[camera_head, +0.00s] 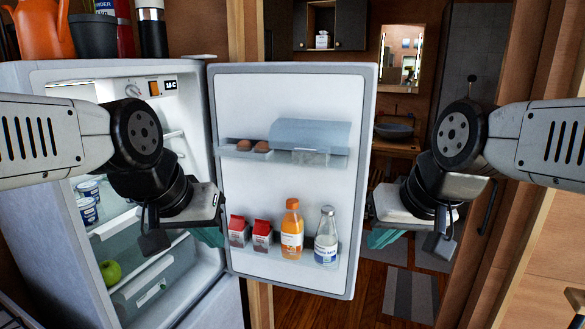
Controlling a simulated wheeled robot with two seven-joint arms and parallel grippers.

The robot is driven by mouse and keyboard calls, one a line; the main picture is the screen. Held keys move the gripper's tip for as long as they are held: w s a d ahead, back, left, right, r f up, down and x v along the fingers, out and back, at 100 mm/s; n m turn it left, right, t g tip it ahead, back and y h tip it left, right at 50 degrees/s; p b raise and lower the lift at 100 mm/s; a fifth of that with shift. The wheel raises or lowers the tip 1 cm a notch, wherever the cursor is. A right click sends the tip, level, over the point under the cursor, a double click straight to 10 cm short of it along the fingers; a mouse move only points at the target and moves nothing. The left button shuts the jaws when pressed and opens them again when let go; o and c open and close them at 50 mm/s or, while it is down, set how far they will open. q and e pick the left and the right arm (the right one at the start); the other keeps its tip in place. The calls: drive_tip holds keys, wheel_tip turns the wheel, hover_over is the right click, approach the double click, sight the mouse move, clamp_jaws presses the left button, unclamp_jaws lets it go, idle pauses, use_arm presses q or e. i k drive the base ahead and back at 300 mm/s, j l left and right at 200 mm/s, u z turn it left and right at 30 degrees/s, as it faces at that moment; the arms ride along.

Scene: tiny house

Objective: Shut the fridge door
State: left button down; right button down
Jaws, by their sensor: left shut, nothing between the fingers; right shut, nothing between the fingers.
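The fridge (190,75) stands at the left, its lit inside showing. Its door (290,190) is wide open, hinged near the fridge's right edge, with the inner face towards me. Door shelves hold eggs, red cartons (262,234), an orange juice bottle (292,230) and a milk bottle (326,238). My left gripper (210,237) is shut and empty, in front of the fridge opening, left of the door shelves. My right gripper (382,238) is shut and empty, just right of the door's free edge in the picture. Whether either touches the door I cannot tell.
Inside the fridge are white-and-blue tubs (88,203) and a green apple (110,272). An orange jug (42,28) and dark containers stand on top. Behind the door, a doorway leads to a sink (394,130) and mirror. A striped rug (410,294) lies on the wooden floor.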

sight(246, 99)
drive_tip(key=u, duration=1.35)
drive_tip(key=z, duration=0.4)
drive_tip(key=l+z, duration=0.25)
drive_tip(key=z, duration=0.15)
drive_tip(key=l+z, duration=0.35)
drive_tip(key=i+l+z, duration=0.1)
drive_tip(key=z, duration=0.3)
drive_tip(key=i+l+z, duration=0.1)
drive_tip(key=z, duration=0.3)
drive_tip(key=i+l, duration=0.2)
drive_tip(key=l, duration=0.15)
drive_tip(key=i+l, duration=0.2)
drive_tip(key=l, duration=0.1)
